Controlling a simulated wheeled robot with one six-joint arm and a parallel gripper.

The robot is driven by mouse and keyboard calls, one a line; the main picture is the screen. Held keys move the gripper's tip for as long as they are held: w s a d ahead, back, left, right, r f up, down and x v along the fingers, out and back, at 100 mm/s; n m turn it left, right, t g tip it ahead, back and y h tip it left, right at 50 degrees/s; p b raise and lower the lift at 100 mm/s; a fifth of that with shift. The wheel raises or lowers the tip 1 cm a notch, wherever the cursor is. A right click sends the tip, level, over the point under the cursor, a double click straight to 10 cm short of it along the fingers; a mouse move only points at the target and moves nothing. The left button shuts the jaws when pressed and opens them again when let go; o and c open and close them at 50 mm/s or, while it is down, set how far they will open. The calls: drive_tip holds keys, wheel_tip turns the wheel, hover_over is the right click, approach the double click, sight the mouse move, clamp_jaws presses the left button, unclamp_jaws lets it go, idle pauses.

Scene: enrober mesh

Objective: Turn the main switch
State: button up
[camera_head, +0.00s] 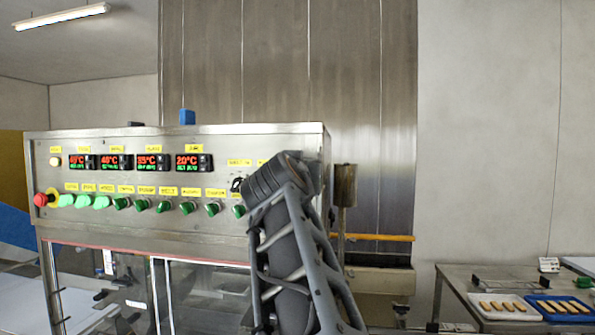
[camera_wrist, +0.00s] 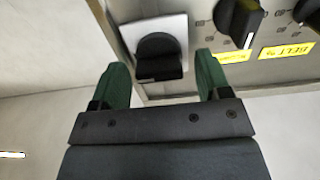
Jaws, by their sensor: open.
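A black rotary switch (camera_wrist: 158,52) on a square pale plate shows at the top of the wrist view; I take it for the main switch. It sits on the metal control panel. My gripper (camera_wrist: 161,72) is open, with its green fingertips on either side of the switch, one left and one right. Gaps show between the fingers and the knob; I cannot tell how deep the fingers reach. In the camera_head view my own arm covers the right end of the control panel (camera_head: 225,142), hiding the switch and the gripper.
In the wrist view, black knobs (camera_wrist: 238,18) with yellow labels sit right of the switch. The panel carries temperature displays (camera_head: 115,162), green selector knobs (camera_head: 162,207) and a red emergency button (camera_head: 41,199). At right, a table holds a white tray (camera_head: 487,312) and a blue tray (camera_head: 537,314).

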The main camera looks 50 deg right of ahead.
drive_tip(key=c, duration=0.9)
drive_tip(key=shift+n, duration=0.3)
drive_tip(key=n+b, duration=0.1)
drive_tip(key=n, duration=0.2)
drive_tip(key=shift+w+n, duration=0.1)
drive_tip(key=shift+n, duration=0.3)
drive_tip(key=n, duration=0.4)
drive_tip(key=shift+n+b, duration=0.3)
drive_tip(key=shift+b, duration=0.1)
drive_tip(key=n, duration=0.4)
drive_tip(key=shift+w+a+f, duration=0.1)
drive_tip(key=n+p, duration=0.1)
drive_tip(key=n, duration=0.3)
drive_tip(key=shift+f+n, duration=0.1)
drive_tip(key=shift+n, duration=0.5)
